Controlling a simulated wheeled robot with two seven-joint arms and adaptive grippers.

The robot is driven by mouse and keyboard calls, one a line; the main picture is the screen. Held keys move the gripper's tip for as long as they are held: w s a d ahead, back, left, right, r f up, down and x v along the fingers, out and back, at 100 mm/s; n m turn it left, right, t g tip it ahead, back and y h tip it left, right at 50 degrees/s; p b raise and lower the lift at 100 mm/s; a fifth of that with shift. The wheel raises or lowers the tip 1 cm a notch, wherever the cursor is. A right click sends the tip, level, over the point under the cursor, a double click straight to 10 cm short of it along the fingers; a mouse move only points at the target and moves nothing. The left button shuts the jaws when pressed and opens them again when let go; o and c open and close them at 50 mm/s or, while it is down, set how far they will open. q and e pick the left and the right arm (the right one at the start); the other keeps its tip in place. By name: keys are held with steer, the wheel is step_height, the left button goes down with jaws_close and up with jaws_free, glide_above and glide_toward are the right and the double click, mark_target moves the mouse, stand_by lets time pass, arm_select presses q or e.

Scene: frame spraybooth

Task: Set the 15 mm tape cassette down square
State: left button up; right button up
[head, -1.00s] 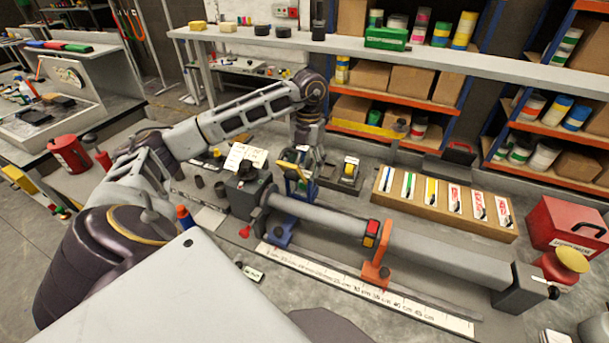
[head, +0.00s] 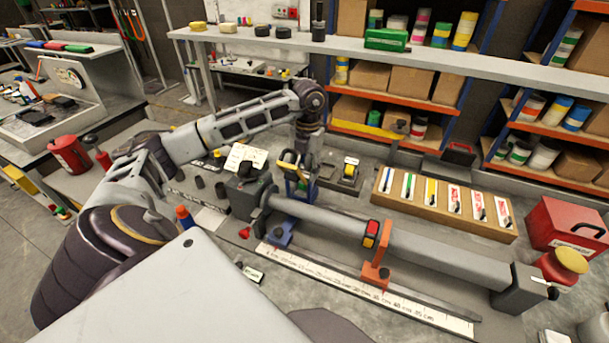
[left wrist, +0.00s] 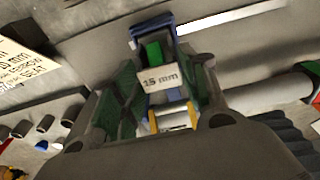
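The 15 mm tape cassette, with a white "15 mm" label (left wrist: 161,78), a green block and a blue frame, sits between the two dark fingers of my left gripper (left wrist: 163,95) in the left wrist view. The fingers look shut on its sides. In the head view my left gripper (head: 301,165) points down behind the grey tube's left end, with the cassette's blue frame (head: 298,188) below it. I cannot tell whether the cassette's underside touches anything. My right gripper is not in view.
A dark tray holding a yellow cassette (head: 350,171) stands right of my gripper. The grey tube (head: 320,215) rests across supports in front, beside a long white ruler (head: 360,293). A wooden card rack (head: 445,218) is to the right. Small dark cups (head: 220,189) stand left.

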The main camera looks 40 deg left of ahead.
arm_select(q)
jaws_close()
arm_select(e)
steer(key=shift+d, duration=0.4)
arm_select(q)
steer(key=shift+r, duration=0.15)
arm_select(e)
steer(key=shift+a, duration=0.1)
arm_select(q)
steer(key=shift+r, duration=0.9)
step_height(320, 180, up, 6)
steer(key=shift+r, duration=0.1)
step_height(320, 180, up, 10)
steer(key=p, duration=0.4)
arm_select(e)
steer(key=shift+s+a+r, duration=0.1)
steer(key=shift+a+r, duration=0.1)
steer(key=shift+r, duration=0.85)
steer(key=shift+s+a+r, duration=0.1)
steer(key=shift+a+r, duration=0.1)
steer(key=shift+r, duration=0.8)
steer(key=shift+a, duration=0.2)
